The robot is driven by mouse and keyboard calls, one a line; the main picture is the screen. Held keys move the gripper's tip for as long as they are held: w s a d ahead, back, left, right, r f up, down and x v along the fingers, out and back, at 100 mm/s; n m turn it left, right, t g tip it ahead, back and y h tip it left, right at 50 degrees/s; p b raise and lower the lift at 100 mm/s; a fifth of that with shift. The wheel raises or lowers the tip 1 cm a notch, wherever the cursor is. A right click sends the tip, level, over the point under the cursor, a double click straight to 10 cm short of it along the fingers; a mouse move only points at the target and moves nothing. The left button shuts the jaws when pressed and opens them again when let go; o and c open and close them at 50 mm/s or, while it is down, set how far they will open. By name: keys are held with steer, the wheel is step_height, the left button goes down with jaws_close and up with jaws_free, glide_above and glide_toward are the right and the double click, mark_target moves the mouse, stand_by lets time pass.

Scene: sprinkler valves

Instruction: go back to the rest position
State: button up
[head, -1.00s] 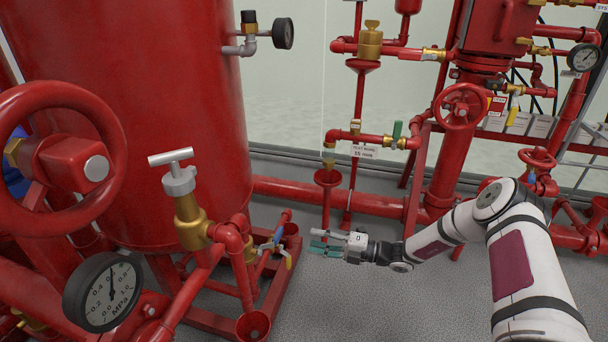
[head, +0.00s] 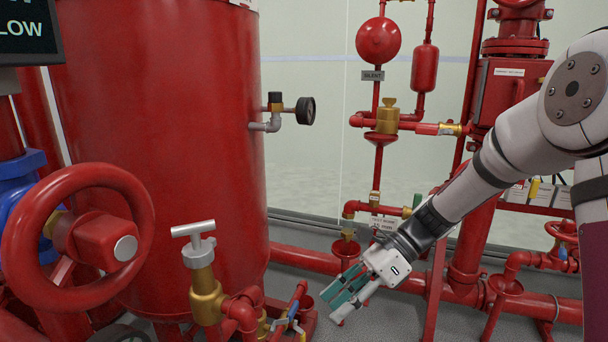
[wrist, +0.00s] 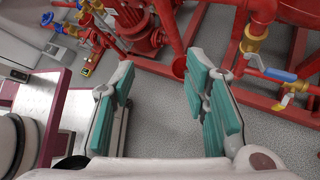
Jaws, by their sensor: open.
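My gripper (head: 345,296) hangs in front of the red pipework in the head view, pointing down and to the left. In the wrist view its two teal-padded fingers (wrist: 168,100) stand apart with only grey floor and a bit of red pipe seen between them. It is open and empty and touches nothing that I can see. My arm comes in from the right side of the head view and covers part of the pipes behind it.
A large red tank (head: 160,150) and a red handwheel (head: 78,238) stand at the left. A brass valve with a T-handle (head: 203,275) is in front of the tank. Red pipes and a funnel (head: 346,247) stand behind my gripper. Grey floor (head: 395,318) shows clear below it.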

steer(key=s+d+r+n+h, duration=0.25)
steer(key=s+r+n, duration=0.25)
steer(key=s, duration=0.3)
steer(key=s+d+r+n+h, duration=0.2)
steer(key=s+r+n+h, duration=0.25)
steer(key=s, duration=0.45)
steer(key=s+d+n+t+h, duration=0.2)
steer(key=s+d+n, duration=0.2)
steer(key=s, duration=0.3)
steer(key=s+d+n+t+h, duration=0.1)
steer(key=s+d+n+t, duration=0.1)
steer(key=s+d+n, duration=0.4)
step_height(320, 180, up, 36)
steer(key=s+a+t+p, duration=0.1)
steer(key=a+t+p, duration=0.1)
steer(key=p, duration=3.1)
steer(key=shift+m+t+p, duration=0.35)
steer(key=shift+m+t, duration=0.1)
steer(key=shift+t, duration=0.35)
